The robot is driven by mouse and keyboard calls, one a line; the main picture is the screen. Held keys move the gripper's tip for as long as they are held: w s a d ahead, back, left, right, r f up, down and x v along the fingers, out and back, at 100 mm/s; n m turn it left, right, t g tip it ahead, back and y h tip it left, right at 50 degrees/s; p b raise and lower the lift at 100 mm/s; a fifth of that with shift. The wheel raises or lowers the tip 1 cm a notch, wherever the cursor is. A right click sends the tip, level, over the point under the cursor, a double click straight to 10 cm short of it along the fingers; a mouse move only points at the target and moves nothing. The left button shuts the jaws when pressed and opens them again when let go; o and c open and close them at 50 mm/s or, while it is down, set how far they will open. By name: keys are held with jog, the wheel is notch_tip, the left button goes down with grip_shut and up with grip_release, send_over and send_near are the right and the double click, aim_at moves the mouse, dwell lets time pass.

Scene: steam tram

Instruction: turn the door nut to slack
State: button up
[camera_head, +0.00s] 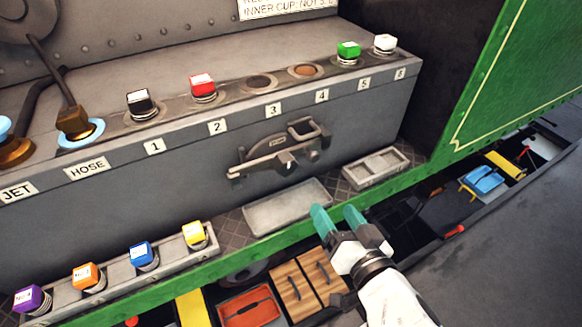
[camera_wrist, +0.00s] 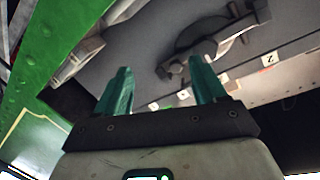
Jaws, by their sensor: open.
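A dark metal latch assembly (camera_head: 262,158) with a bar and bracket is mounted on the grey front panel, below labels 3 and 4. A small pale nut-like piece (camera_head: 290,162) shows on it, but I cannot tell whether this is the door nut or how tight it is. In the wrist view the latch (camera_wrist: 205,38) shows beyond my fingertips, toward the upper right. My gripper (camera_head: 336,214) is open and empty, with teal fingers, below and right of the latch and apart from it. In the wrist view its fingers (camera_wrist: 164,82) stand apart with nothing between them.
A grey shallow tray (camera_head: 288,207) and a smaller divided tray (camera_head: 376,167) lie on the ledge below the panel. Several coloured caps stand in a rack (camera_head: 120,268) at lower left. A green edge (camera_head: 240,248) runs along the ledge. Tool boxes (camera_head: 250,307) lie below.

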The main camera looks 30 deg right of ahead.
aim_at(289, 169)
jog(key=a+r+t+y, duration=0.2)
jog(key=a+r, duration=0.2)
jog(key=shift+n, duration=0.3)
jog(key=w+p, duration=0.4)
jog(key=w, duration=0.6)
jog(key=shift+w, duration=0.55)
jog(key=shift+c, duration=0.3)
jog(key=c, duration=1)
